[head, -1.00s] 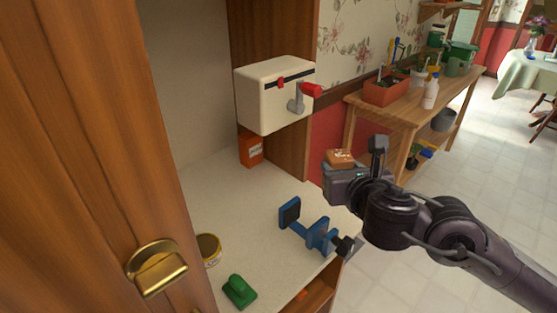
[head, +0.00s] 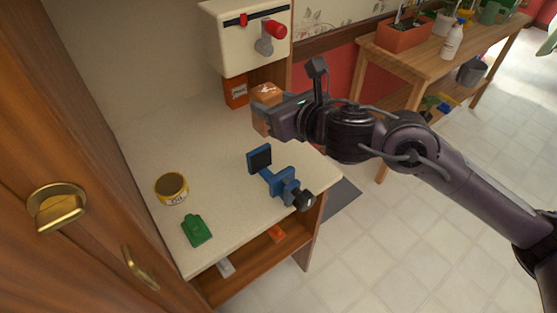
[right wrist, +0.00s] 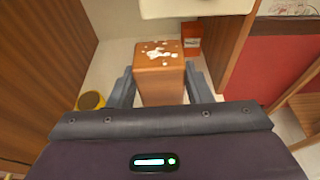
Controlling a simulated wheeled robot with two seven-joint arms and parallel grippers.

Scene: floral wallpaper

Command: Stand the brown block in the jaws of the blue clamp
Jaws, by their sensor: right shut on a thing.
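The brown block (head: 267,95) is in my right gripper (head: 272,118), held upright above the counter. In the right wrist view the block (right wrist: 159,72) stands between the two fingers (right wrist: 159,85), its top flecked with white. The blue clamp (head: 283,184) lies near the counter's front right edge, with a dark-faced jaw pad (head: 259,159) towards the back and a black knob (head: 303,200) in front. The block is apart from the clamp, above and behind it in the head view. My left gripper is not in view.
A yellow tin (head: 171,187) and a green object (head: 196,230) stand on the left of the counter (head: 160,130). An orange box (head: 236,92) is at the back under a cream wall-mounted device (head: 235,55) with a red knob. The counter's middle is clear.

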